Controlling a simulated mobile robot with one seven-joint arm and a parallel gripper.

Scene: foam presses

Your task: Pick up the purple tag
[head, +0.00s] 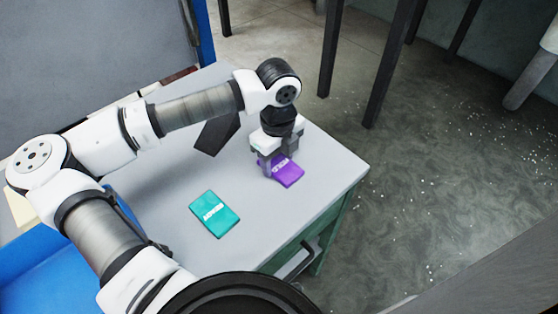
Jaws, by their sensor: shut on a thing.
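The purple tag (289,175) is a flat block with pale lettering near the right edge of the grey tabletop. My gripper (280,165) points down over it and is shut on it. The fingers cover part of the tag's upper left side. I cannot tell whether the tag rests on the table or is slightly lifted.
A teal tag (214,214) with white lettering lies flat on the table (325,165), left of and nearer than the purple one. A blue bin (45,275) is at the lower left. Dark legs (390,65) stand on the floor beyond the table.

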